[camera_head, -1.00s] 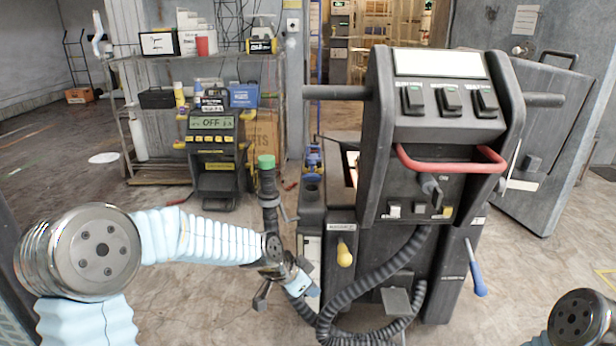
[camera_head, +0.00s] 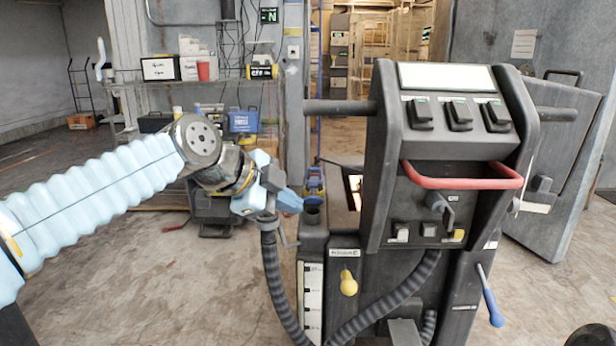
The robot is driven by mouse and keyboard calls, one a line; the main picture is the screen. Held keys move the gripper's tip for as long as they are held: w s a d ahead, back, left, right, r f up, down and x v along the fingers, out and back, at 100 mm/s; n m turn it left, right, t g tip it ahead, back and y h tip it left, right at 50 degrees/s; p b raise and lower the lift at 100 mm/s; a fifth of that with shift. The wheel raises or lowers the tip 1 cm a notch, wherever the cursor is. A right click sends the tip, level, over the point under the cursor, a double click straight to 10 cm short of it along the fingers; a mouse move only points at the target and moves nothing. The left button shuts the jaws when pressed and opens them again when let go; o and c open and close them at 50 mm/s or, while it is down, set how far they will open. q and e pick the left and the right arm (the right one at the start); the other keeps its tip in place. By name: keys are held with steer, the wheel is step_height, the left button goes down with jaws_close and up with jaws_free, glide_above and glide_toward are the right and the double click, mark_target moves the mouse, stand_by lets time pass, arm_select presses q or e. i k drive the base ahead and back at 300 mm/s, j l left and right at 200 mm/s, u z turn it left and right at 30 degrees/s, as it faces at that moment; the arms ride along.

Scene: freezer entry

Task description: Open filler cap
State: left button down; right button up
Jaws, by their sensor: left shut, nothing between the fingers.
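The filler neck (camera_head: 313,214) stands at the left side of the dark machine, with a dark round opening at its top. A blue cap (camera_head: 315,184) shows just behind that opening and looks tipped up, off it. My left gripper (camera_head: 289,201) reaches in from the left and is shut and empty. Its tip is just left of the filler opening, at about its height; whether it touches cannot be told. My right gripper is out of view.
The machine's black body (camera_head: 440,150) has a red handle (camera_head: 465,176) and side bars. A yellow knob (camera_head: 348,283) is low on the front.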

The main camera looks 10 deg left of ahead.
mark_target(313, 200)
steer(key=i+j, duration=0.2)
steer(key=i, duration=0.25)
steer(key=i+j, duration=0.2)
steer(key=i, duration=0.2)
